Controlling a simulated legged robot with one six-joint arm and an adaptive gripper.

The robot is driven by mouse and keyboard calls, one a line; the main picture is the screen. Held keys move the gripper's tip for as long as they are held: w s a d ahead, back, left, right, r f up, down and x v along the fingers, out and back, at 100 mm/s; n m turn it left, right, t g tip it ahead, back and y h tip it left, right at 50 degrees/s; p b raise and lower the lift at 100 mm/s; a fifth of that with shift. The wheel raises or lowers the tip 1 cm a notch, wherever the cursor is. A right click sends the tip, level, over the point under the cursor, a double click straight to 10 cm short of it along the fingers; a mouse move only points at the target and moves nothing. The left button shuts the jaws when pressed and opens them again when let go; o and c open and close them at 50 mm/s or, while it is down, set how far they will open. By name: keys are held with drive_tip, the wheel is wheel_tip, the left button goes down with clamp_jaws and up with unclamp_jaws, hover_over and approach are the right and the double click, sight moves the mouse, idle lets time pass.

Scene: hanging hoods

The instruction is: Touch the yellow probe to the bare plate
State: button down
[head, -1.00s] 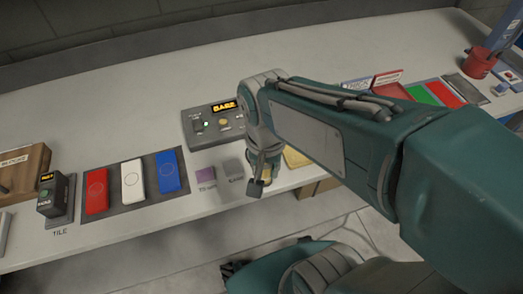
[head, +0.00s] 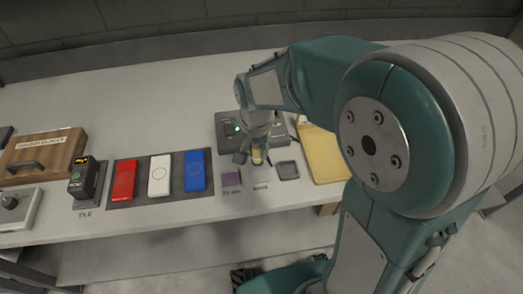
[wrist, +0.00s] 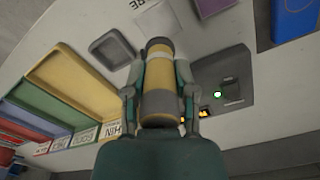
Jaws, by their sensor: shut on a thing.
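My gripper (wrist: 160,95) is shut around the middle of the yellow probe (wrist: 157,103), a cylinder with grey bands. In the head view my gripper (head: 257,153) points down at the bench front, with the yellow probe (head: 257,157) partly showing between its fingers. The bare plate (wrist: 172,18) is a pale grey square by a partly cut-off label in the wrist view. The probe's far end overlaps its near edge there. In the head view the probe's tip is just above the plate's label, to the right of the purple plate (head: 231,179). I cannot tell whether probe and plate touch.
A grey gauge box (head: 226,128) with a green light stands behind my gripper. A small grey tray (head: 287,170) and a yellow tray (head: 324,155) lie to the right. Red (head: 123,180), white (head: 159,175) and blue (head: 195,171) blocks lie left on a dark mat.

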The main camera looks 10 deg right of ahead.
sight(258, 164)
drive_tip(key=shift+f, duration=2.75)
drive_tip(key=shift+s+f, duration=0.1)
drive_tip(key=shift+f, duration=0.4)
drive_tip(key=shift+r, duration=3.55)
